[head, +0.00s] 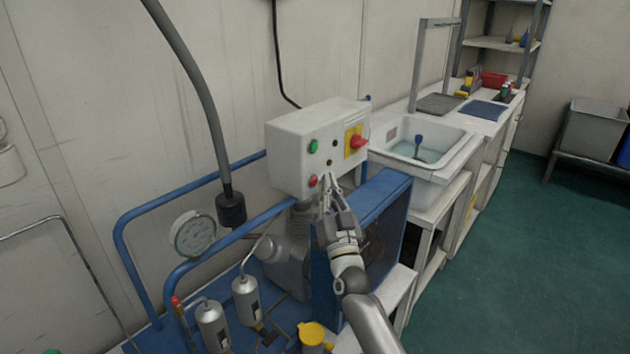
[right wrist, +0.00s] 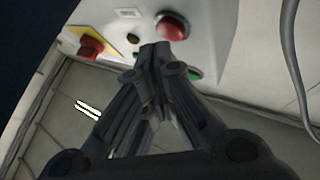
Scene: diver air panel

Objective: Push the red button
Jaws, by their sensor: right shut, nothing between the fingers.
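The red button (head: 313,181) is a small round red knob low on the front of the white control box (head: 300,150). In the right wrist view the red button (right wrist: 172,26) shows large, just beyond and slightly right of my fingertips. My right gripper (head: 326,180) is shut and empty, its fingertips close to the box front, just right of the button in the head view. In the right wrist view my right gripper (right wrist: 154,50) is shut below the button. I cannot tell whether the tips touch the box. My left gripper is not in view.
A green button (head: 313,146) sits above the red one, and a red rotary switch (head: 356,141) on a yellow plate is to the right. Blue pipes, a gauge (head: 193,234) and cylinders (head: 246,297) lie at left. A sink (head: 420,142) stands behind right.

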